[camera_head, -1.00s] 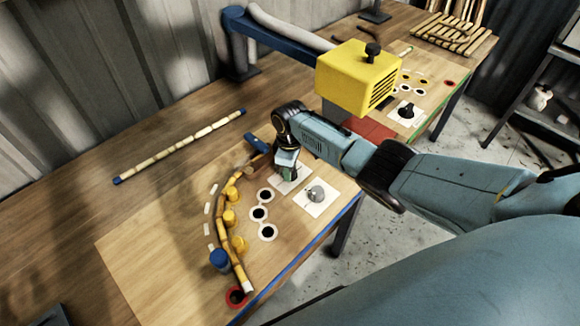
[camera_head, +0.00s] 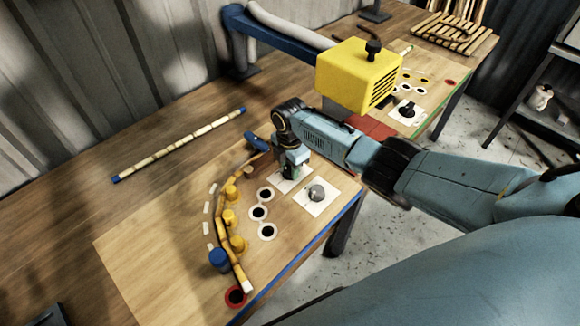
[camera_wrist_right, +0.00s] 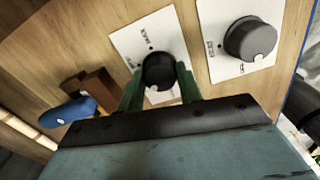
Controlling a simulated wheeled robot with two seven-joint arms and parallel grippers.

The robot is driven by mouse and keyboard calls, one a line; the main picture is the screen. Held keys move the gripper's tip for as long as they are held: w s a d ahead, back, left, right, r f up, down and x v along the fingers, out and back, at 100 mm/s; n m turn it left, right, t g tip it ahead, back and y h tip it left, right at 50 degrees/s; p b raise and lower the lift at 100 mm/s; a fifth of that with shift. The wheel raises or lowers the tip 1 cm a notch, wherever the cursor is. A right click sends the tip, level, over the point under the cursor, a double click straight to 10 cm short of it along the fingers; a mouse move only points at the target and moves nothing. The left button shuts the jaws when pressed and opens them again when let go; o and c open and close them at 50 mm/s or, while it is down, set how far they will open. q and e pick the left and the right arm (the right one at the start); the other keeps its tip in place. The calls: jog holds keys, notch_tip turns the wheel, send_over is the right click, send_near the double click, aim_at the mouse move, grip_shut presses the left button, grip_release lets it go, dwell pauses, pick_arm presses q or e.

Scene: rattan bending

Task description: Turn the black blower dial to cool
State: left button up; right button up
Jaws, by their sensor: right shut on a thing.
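The black dial (camera_wrist_right: 158,70) sits on a white card (camera_wrist_right: 122,42) in the right wrist view. A small pale mark shows at its lower edge. The card's print is too small to read surely. My right gripper (camera_wrist_right: 160,86) has its green fingers on either side of the dial, shut on it. In the head view the right gripper (camera_head: 292,175) reaches down onto the card and hides the dial. My left gripper is in neither view.
A grey dial (camera_head: 317,193) on another white card stands close beside, to the right. A yellow blower box (camera_head: 358,80) hangs behind my right arm. Yellow pegs (camera_head: 229,217) and a curved rattan strip lie left on the board. A straight rattan pole (camera_head: 180,145) lies behind.

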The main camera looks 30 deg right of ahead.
aim_at(290, 169)
jog(key=n+b, duration=0.1)
jog(key=n, duration=0.4)
jog(key=shift+n, duration=0.3)
jog(key=n+b, duration=0.1)
jog(key=n, duration=0.4)
dwell(0.4)
jog(key=o, duration=1)
notch_tip(290, 169, up, 13)
jog(key=shift+r, duration=0.2)
